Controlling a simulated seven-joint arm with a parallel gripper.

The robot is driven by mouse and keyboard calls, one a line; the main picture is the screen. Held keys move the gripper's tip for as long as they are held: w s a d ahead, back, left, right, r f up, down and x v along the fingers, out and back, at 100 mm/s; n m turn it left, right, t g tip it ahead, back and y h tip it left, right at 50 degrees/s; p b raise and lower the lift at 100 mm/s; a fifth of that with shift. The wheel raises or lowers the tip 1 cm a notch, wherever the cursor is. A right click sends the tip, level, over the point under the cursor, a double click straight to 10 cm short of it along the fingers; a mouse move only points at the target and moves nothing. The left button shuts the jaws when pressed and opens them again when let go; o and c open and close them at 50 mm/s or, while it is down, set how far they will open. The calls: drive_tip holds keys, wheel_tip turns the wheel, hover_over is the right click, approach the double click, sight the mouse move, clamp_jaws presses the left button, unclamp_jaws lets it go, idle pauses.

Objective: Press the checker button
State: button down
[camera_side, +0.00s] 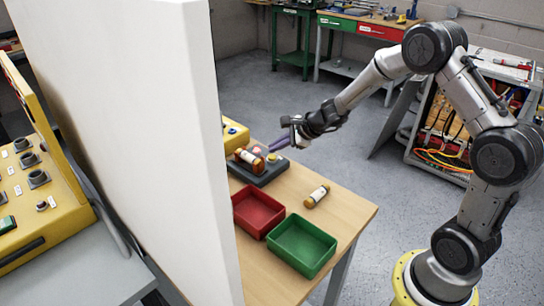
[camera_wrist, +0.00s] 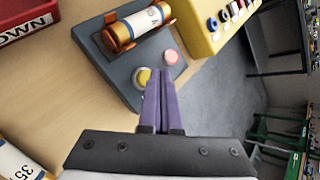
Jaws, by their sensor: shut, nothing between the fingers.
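The checker is a dark grey box (camera_wrist: 118,68) on the wooden table; it also shows in the side view (camera_side: 262,179). A cylindrical fuse (camera_wrist: 140,25) with copper-coloured ends and a white label lies in its orange clips. A round yellow button (camera_wrist: 142,76) and a pink-red dome (camera_wrist: 171,57) sit on its top face; I cannot tell which is the checker button. My gripper (camera_wrist: 160,73) is shut and empty, its purple fingers together. In the wrist view the tips appear between the two, closer to the yellow one; contact cannot be told. The side view shows my gripper (camera_side: 272,147) over the checker.
A red tray (camera_side: 258,212) and a green tray (camera_side: 302,246) stand at the table's front. A loose fuse (camera_side: 316,196) lies to the right. A yellow panel (camera_side: 235,134) with knobs stands behind the checker. A tall white partition (camera_side: 150,150) rises along the left.

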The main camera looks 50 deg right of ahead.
drive_tip(key=shift+r, duration=0.1)
drive_tip(key=shift+r, duration=2.45)
drive_tip(key=s+a+r+n+t+y, duration=0.1)
drive_tip(key=s+a+r+n, duration=0.2)
drive_tip(key=a+r, duration=0.35)
drive_tip(key=s+a+r+n+t+y, duration=0.1)
drive_tip(key=s+a+r+n, duration=0.2)
drive_tip(key=r, duration=0.6)
drive_tip(key=s+a+r+n+g, duration=0.1)
drive_tip(key=s+a+r+n, duration=0.1)
drive_tip(key=s+n, duration=0.15)
drive_tip(key=s+a+r+n, duration=0.2)
drive_tip(key=s, duration=0.3)
drive_tip(key=s+f+n+g, duration=0.25)
drive_tip(key=s+n, duration=0.55)
drive_tip(key=s, duration=0.5)
drive_tip(key=s+d+f+n+g+h, duration=0.2)
drive_tip(key=s+d+f+n+h, duration=0.2)
drive_tip(key=s+d+f+n, duration=0.1)
drive_tip(key=shift+s+d+f, duration=0.25)
drive_tip(key=shift+s+f, duration=0.65)
drive_tip(key=shift+s, duration=0.3)
